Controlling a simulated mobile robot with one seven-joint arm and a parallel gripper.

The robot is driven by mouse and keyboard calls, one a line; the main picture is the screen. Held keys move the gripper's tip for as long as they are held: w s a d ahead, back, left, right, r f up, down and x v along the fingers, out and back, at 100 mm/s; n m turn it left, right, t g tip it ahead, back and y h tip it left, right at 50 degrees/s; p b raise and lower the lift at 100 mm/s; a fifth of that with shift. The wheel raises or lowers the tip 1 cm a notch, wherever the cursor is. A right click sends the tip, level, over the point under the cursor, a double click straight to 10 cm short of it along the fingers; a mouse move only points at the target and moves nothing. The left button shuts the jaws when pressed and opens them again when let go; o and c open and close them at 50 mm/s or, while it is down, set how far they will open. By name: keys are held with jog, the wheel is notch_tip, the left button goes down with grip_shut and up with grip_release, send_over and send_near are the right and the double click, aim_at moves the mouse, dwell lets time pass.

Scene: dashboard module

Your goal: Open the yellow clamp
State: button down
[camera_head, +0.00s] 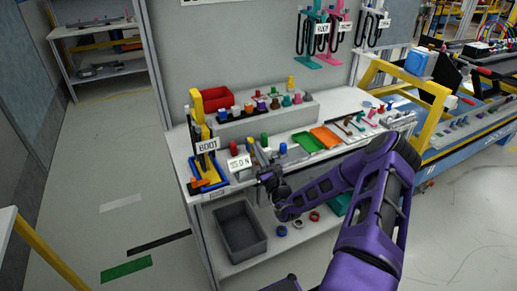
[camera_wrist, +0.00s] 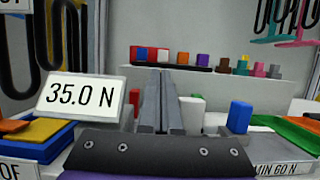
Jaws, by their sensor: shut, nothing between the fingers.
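A tall yellow upright (camera_head: 197,108) with black parts beside it stands at the left end of the bench, behind a BOOT sign (camera_head: 207,145). It looks like the yellow clamp, but I cannot make out its jaw or lever. In the wrist view a yellow flat piece (camera_wrist: 42,130) lies in a blue tray (camera_wrist: 38,151) at the left; I cannot tell if it belongs to the clamp. My gripper (camera_head: 266,177) is over the bench's front edge, right of the yellow upright and apart from it. Its two grey fingers (camera_wrist: 159,88) are together and empty in the wrist view.
A 35.0 N sign (camera_wrist: 80,96) stands close left of my fingers. A blue block (camera_wrist: 239,117) and a white block (camera_wrist: 192,112) stand to their right. A grey stepped block (camera_head: 262,122) with coloured pieces and a red bin (camera_head: 217,99) are behind. A grey bin (camera_head: 240,232) sits below.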

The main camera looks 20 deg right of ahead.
jog(key=shift+p+x, duration=0.5)
jog(key=shift+x, duration=0.3)
jog(key=shift+r, duration=0.15)
